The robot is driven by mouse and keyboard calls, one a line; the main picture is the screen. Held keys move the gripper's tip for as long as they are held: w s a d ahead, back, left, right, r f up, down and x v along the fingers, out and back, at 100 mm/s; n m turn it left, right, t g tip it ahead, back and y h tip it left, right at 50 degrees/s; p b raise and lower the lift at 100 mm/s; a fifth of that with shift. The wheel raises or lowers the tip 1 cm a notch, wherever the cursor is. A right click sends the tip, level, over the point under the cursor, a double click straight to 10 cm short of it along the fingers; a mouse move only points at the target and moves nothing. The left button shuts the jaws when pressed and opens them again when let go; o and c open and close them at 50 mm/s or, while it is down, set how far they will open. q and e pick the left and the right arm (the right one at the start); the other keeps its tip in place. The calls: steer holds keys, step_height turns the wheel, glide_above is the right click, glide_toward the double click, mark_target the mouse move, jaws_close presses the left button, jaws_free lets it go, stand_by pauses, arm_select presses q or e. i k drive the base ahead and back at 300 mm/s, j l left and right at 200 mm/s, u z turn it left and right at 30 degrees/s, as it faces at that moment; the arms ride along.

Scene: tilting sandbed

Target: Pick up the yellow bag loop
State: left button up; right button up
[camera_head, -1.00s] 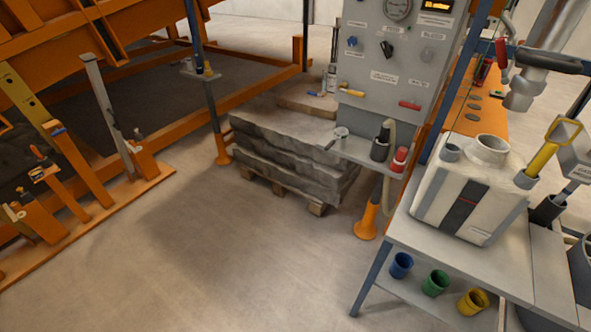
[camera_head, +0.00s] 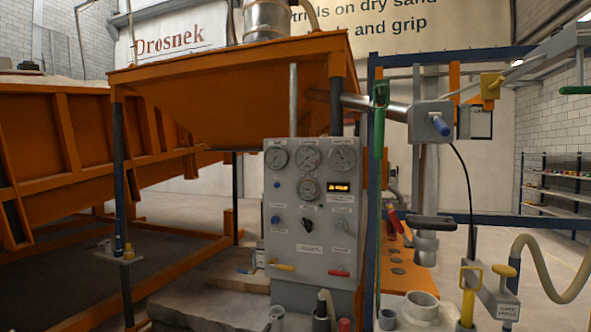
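A yellow loop (camera_head: 470,277) on a yellow stem stands at the lower right, above the corner of a white bag-like container. I take it to be the yellow bag loop, but the frame cuts off its lower part. The container's round white neck (camera_head: 421,305) shows to the left of it; its body is mostly below the picture. A yellow knob (camera_head: 504,271) on a grey labelled box stands just right of the loop. Neither of my grippers shows in this view.
A grey gauge panel (camera_head: 312,215) stands at the centre, under an orange hopper (camera_head: 230,90). A blue frame (camera_head: 375,190) and a grey pipe with a black handle (camera_head: 432,223) rise left of the loop. A beige hose (camera_head: 553,270) curves at the right.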

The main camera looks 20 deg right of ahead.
mark_target(468, 297)
steer(key=z, duration=1.7)
